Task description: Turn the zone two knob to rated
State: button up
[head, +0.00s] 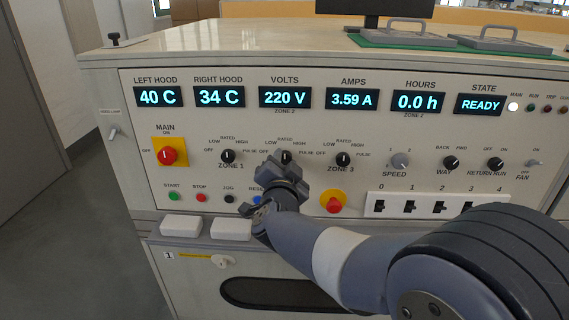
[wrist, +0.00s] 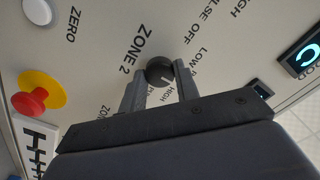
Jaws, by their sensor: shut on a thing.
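The zone two knob (head: 286,157) is a small black round knob on the panel, between the zone one knob (head: 228,156) and the zone three knob (head: 343,159). My gripper (head: 282,171) is at it, covering its lower part and its label in the head view. In the wrist view the knob (wrist: 160,70) sits between the two fingertips of my gripper (wrist: 158,79), beside the "ZONE 2" print. The fingers are shut on it. I cannot tell clearly which mark its pointer faces. The volts display (head: 285,97) reads 220 V, zone 2.
The red main switch (head: 168,156) is at the left. Coloured push buttons (head: 200,198) line the lower panel. The state display (head: 479,104) reads READY.

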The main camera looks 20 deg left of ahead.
jog(key=o, duration=1)
jog(key=p+v, duration=0.1)
jog(key=v, duration=0.9)
jog(key=shift+s, duration=0.4)
jog(key=x, duration=1.1)
jog(key=shift+d+b, duration=0.1)
jog(key=shift+b, duration=0.25)
jog(key=shift+s, duration=0.1)
